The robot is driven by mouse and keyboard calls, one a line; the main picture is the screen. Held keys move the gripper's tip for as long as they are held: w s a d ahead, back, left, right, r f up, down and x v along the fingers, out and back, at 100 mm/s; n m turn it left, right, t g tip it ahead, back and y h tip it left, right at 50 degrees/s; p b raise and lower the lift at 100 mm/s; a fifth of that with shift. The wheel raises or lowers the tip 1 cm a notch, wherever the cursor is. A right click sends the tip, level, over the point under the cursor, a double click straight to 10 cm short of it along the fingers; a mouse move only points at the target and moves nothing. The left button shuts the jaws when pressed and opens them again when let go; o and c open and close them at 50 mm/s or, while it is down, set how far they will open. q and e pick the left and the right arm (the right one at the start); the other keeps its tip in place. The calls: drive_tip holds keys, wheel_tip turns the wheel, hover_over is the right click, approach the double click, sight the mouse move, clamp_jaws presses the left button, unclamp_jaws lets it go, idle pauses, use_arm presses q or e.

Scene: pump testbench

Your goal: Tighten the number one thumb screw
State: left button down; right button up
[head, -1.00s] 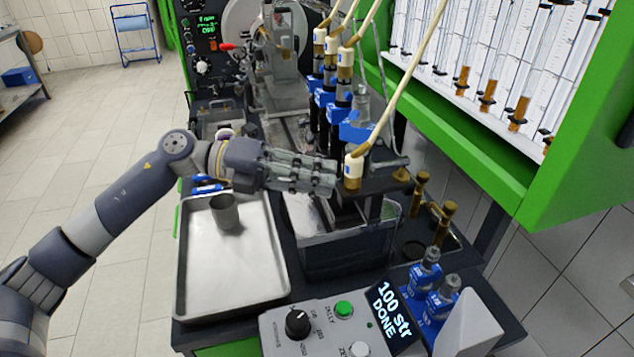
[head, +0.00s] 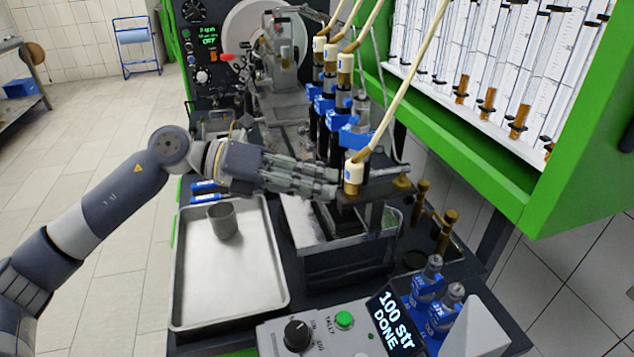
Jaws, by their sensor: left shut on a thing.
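My left gripper (head: 330,182) reaches in from the left, its fingers closed at the left end of the nearest dark injector holder (head: 378,190). Its fingertips are beside the nearest white hose connector (head: 353,178). The fingers hide what they grip; from its place at the holder it appears to be the number one thumb screw, but I cannot see it clearly. A brass knob (head: 403,182) shows at the holder's right end, apart from the gripper. A blue injector clip (head: 355,138) is just behind. My right gripper is not in view.
A metal tray (head: 195,295) with a grey cup (head: 222,220) lies below my left arm. A control box with a display (head: 393,318) reading "100 str DONE" and blue injectors (head: 430,283) stand in front. A green cabinet (head: 480,165) bounds the right.

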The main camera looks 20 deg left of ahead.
use_arm(q)
drive_tip(key=c, duration=1.5)
unclamp_jaws()
drive_tip(key=v, duration=1.2)
